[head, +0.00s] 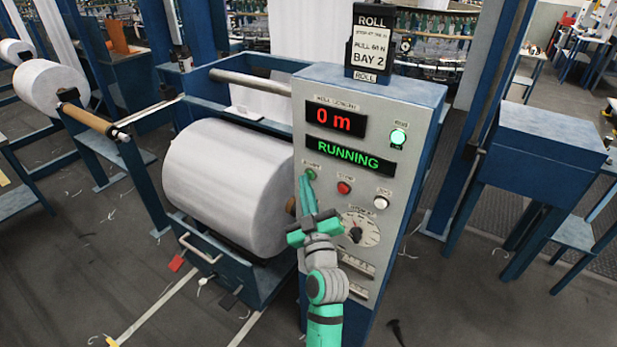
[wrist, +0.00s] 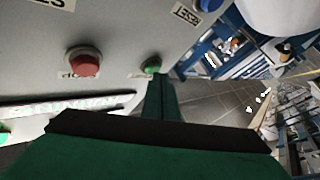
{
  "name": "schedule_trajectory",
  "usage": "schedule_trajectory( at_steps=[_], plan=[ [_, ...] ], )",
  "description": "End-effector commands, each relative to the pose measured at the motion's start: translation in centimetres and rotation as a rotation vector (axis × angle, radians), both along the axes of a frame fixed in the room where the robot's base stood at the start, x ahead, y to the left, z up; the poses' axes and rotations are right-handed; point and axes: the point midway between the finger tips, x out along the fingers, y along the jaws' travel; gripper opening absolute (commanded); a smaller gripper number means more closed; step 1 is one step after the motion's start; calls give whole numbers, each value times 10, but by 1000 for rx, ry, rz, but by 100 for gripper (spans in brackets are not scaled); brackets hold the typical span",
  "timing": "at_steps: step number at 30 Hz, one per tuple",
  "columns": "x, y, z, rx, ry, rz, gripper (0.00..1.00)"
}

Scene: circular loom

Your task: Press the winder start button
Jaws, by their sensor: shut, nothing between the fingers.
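The winder's grey control panel (head: 322,208) stands at the right end of the white roll. The small green start button (head: 311,174) is at its left side, below the display; it also shows in the wrist view (wrist: 152,66). My gripper (head: 307,183) is shut and empty, with its tips pointing up at the green button. In the wrist view the fingertips (wrist: 160,80) sit right at the button's edge and partly cover it. I cannot tell if they press it. The displays read "0 m" (head: 341,121) and "RUNNING" (head: 350,157).
A red button (head: 344,187) and a white button (head: 381,202) sit to the right of the green one, with a dial (head: 359,229) below. A green lamp (head: 398,137) is lit. The large white roll (head: 230,185) lies close left of the panel. Open floor lies in front.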

Motion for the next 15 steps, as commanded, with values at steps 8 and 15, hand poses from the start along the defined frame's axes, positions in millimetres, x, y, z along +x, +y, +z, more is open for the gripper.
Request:
schedule_trajectory(
  at_steps=[8,15],
  plan=[
    [0,0,0,0,0,0,0],
    [-5,4,-1,2,1,1,0]
  ],
)
